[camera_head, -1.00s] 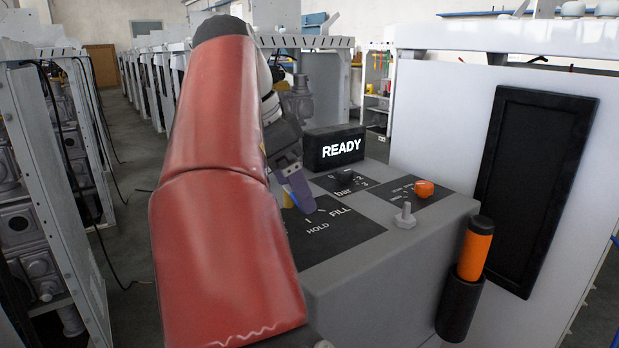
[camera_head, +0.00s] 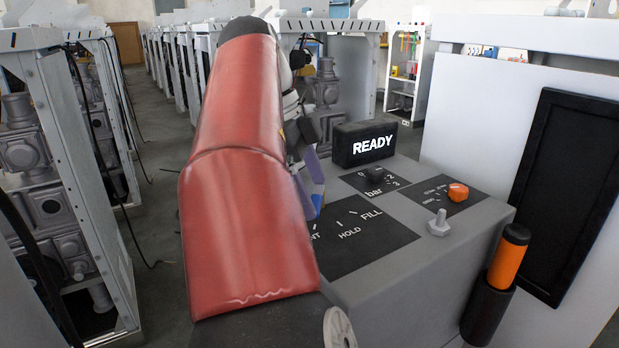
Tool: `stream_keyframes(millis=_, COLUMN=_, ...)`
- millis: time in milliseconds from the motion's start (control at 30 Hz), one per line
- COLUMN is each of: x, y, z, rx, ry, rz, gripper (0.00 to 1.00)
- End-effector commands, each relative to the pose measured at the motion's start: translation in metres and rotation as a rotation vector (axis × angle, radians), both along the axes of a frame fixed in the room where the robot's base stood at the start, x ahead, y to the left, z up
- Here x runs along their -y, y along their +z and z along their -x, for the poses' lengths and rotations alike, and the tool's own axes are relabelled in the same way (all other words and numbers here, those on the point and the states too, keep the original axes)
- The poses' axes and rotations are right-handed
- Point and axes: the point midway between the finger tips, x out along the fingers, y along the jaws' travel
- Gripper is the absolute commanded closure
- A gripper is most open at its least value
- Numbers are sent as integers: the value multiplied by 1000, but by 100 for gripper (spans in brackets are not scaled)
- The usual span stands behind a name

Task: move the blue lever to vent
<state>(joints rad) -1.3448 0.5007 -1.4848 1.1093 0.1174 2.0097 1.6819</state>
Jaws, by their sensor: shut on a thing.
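My gripper (camera_head: 314,194), with purple-blue fingers, is low over the left part of the black lever panel (camera_head: 378,243) on the grey dispenser. It is shut on the blue lever (camera_head: 317,202), of which only a small bit shows. The lever's pivot and most of its length are hidden behind my red arm and the fingers. The panel's FILL and HOLD marks are clear of the gripper, to its right. Only the last letters of the VENT mark show, just below the fingertips and beside my arm.
A black display (camera_head: 365,145) reading READY stands behind the panel. A black bar knob (camera_head: 375,174), an orange knob (camera_head: 458,192) and a metal toggle (camera_head: 438,222) are to the right. An orange-handled tool (camera_head: 509,257) sits in a black holder at the front corner.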

Motion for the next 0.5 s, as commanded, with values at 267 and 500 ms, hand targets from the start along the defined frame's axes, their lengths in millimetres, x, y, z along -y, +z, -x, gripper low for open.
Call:
stream_keyframes(millis=267, x=0, y=0, z=0, rx=2, ry=-6, rz=-1, gripper=57)
stream_keyframes(millis=500, x=0, y=0, z=0, rx=2, ry=-5, rz=-1, gripper=0)
